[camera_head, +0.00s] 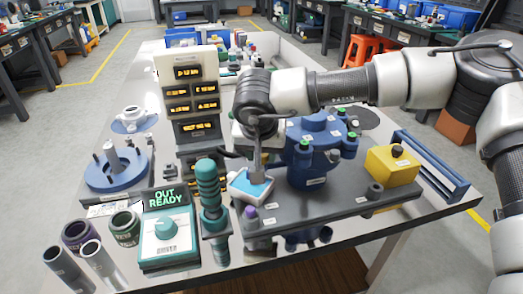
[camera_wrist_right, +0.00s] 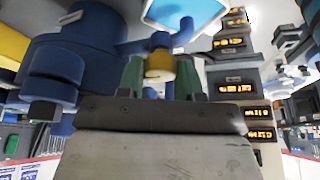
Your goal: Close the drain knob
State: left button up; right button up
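My right gripper (camera_head: 257,160) comes down beside the left side of the blue pump body (camera_head: 314,150), just behind a small tray with a light-blue surface (camera_head: 250,186). In the right wrist view, a yellow round knob (camera_wrist_right: 160,66) on a blue pipe sits between the two green fingertips. I take it for the drain knob, but no label shows. The fingertips are apart, one on each side of the knob and very close to it. I cannot tell if they press on it. The arm hides this knob in the head view. My left gripper is out of view.
A display tower (camera_head: 190,98) stands left of the gripper. A teal cylinder (camera_head: 209,195) and a teal box reading "OUT READY" (camera_head: 166,238) stand front left. A yellow block (camera_head: 391,164) is on the right of the dark base plate (camera_head: 340,196). Blue rails (camera_head: 432,160) lie near the right edge.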

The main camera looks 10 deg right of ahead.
jog(key=c, duration=0.4)
